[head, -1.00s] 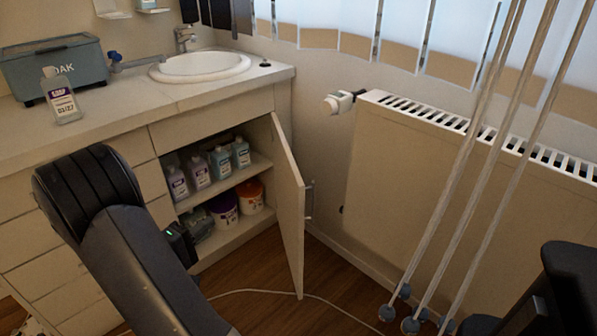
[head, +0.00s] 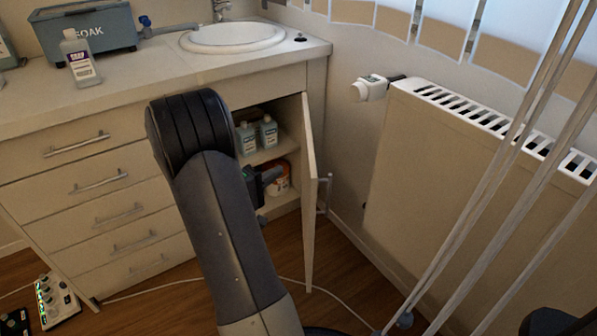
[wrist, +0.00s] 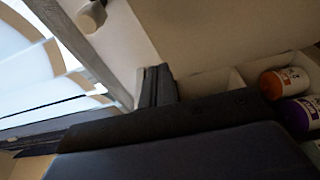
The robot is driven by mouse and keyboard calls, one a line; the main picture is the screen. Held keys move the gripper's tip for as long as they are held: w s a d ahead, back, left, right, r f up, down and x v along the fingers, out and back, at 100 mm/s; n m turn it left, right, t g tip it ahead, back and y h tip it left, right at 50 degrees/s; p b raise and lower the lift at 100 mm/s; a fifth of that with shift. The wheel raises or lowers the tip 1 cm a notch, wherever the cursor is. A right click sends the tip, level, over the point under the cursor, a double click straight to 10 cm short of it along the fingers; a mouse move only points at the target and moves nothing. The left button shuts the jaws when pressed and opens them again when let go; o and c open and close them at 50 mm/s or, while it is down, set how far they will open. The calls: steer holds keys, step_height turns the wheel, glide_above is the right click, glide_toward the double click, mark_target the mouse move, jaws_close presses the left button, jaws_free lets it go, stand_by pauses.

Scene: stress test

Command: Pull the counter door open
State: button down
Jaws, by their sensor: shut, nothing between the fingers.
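The counter door (head: 308,215) is a cream panel under the sink counter. It stands swung well out from the cabinet, seen nearly edge-on, with its bar handle (head: 325,193) on the side facing the radiator. My gripper (head: 268,177) is in front of the cabinet opening, left of the door and partly hidden by my arm. In the wrist view its dark fingers (wrist: 157,86) are together with nothing between them. I cannot tell whether they touch the door. Blue-labelled bottles (head: 268,133) stand on the cabinet shelf, and an orange tub (wrist: 283,82) and a purple tub (wrist: 296,117) show in the wrist view.
A radiator (head: 455,190) with a white valve knob (head: 368,89) stands right of the door. Thin poles (head: 490,165) rise at the right. A white cable (head: 335,300) lies on the wooden floor. Drawers (head: 100,185) are left of my arm; a control box (head: 55,298) is at lower left.

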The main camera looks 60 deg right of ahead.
mark_target(312, 192)
steer(key=s+d+b, duration=0.2)
steer(key=s+d, duration=0.2)
steer(key=d, duration=0.1)
steer(key=shift+d, duration=0.25)
steer(key=s+d, duration=0.2)
steer(key=s, duration=0.1)
steer(key=s+d+p, duration=0.1)
steer(key=s, duration=0.1)
stand_by(0.3)
